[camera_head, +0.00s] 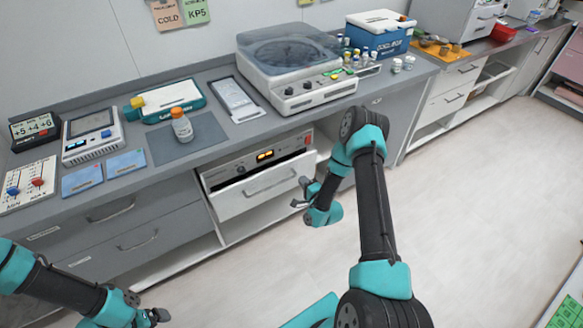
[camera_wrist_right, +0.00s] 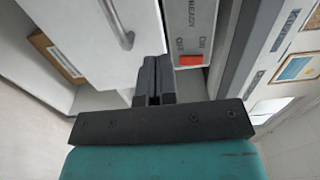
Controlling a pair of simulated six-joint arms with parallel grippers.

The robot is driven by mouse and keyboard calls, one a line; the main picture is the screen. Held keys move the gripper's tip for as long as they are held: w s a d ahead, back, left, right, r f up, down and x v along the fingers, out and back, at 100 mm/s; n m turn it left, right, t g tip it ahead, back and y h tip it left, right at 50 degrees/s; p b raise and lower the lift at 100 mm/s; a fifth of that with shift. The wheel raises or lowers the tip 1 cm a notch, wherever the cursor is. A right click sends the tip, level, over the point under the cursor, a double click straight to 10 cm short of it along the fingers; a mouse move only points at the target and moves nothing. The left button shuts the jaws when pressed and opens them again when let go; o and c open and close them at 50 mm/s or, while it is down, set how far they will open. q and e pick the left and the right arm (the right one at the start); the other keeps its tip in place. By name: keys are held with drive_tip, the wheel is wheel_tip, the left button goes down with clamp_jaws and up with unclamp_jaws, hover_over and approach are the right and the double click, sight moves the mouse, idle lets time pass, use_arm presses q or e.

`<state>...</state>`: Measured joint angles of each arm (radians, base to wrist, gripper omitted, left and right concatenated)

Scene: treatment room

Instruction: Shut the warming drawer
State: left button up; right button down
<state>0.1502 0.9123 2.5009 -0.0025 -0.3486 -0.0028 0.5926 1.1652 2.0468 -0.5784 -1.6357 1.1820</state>
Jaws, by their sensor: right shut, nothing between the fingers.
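The warming drawer has a white front (camera_head: 255,192) with a bar handle, below a panel (camera_head: 258,160) with lit orange digits and a red switch. The front stands out from the panel, so the drawer looks partly open. My right gripper (camera_head: 302,193) is shut and empty by the drawer's right end. In the right wrist view, its closed fingers (camera_wrist_right: 152,80) point between the white drawer front (camera_wrist_right: 95,40) at left and the panel's red switch (camera_wrist_right: 190,60). Contact cannot be told. My left gripper (camera_head: 158,316) is low at the left, away from the drawer; its jaws are unclear.
The counter (camera_head: 225,136) above holds a centrifuge (camera_head: 300,70), an orange-capped bottle (camera_head: 182,126) on a grey mat and several devices. Grey drawers (camera_head: 120,225) are left of the warming drawer. An open shelf lies below it.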

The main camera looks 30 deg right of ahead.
sight(289, 163)
drive_tip(key=w, duration=0.9)
drive_tip(key=shift+w+d, duration=0.1)
drive_tip(key=shift+w, duration=0.2)
drive_tip(key=shift+d, duration=0.1)
